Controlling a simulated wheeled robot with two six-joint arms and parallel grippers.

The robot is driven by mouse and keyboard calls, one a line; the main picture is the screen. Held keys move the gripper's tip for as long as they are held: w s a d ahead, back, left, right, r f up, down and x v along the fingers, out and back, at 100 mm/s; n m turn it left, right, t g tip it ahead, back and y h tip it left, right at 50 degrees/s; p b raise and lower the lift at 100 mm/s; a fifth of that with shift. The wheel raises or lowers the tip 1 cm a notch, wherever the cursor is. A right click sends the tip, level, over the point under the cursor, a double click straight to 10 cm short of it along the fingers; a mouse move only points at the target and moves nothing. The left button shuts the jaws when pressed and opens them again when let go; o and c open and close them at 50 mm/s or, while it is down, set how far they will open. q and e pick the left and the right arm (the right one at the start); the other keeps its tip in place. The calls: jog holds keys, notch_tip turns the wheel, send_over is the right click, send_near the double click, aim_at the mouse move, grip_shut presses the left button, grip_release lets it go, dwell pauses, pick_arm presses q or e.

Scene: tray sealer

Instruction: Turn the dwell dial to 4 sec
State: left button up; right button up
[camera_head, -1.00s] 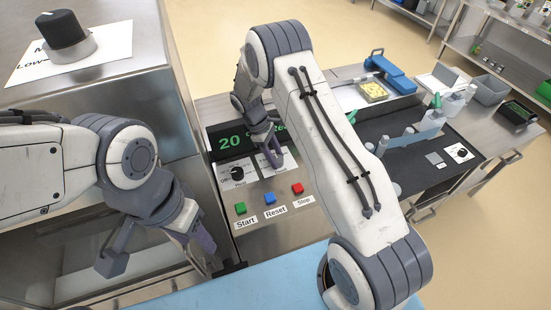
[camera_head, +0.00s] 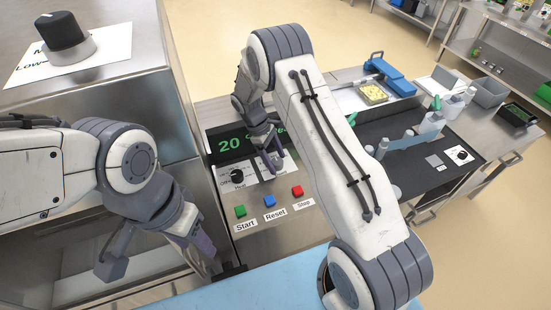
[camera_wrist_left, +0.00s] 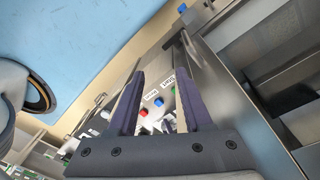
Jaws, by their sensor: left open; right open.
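The control panel (camera_head: 252,212) has a green-lit display (camera_head: 231,144) reading 20 at left; the rest is partly covered by my right arm. A black dial labelled Heat (camera_head: 237,176) sits below it. My right gripper (camera_head: 271,161) is at the label area just right of that dial, fingers pointing down at the panel. The dwell dial is not clearly visible; the gripper hides that spot. I cannot tell whether the fingers touch a dial. My left gripper (camera_head: 160,257) hangs at the panel's left, open and empty; its spread fingers also show in the left wrist view (camera_wrist_left: 160,88).
Green Start (camera_head: 240,211), blue Reset (camera_head: 269,201) and red Stop (camera_head: 297,191) buttons line the panel's front. A large black knob (camera_head: 62,40) tops the steel housing at left. Bottles and a food tray (camera_head: 373,93) stand on the bench beyond my right arm.

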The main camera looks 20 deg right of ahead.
jog(key=shift+w+a+r+b, duration=0.25)
jog(key=shift+r+b, duration=0.1)
jog(key=shift+r, duration=0.1)
jog(key=b+v, duration=0.2)
jog(key=v, duration=0.7)
jog(key=shift+r+b, duration=0.25)
jog(key=shift+b, duration=0.15)
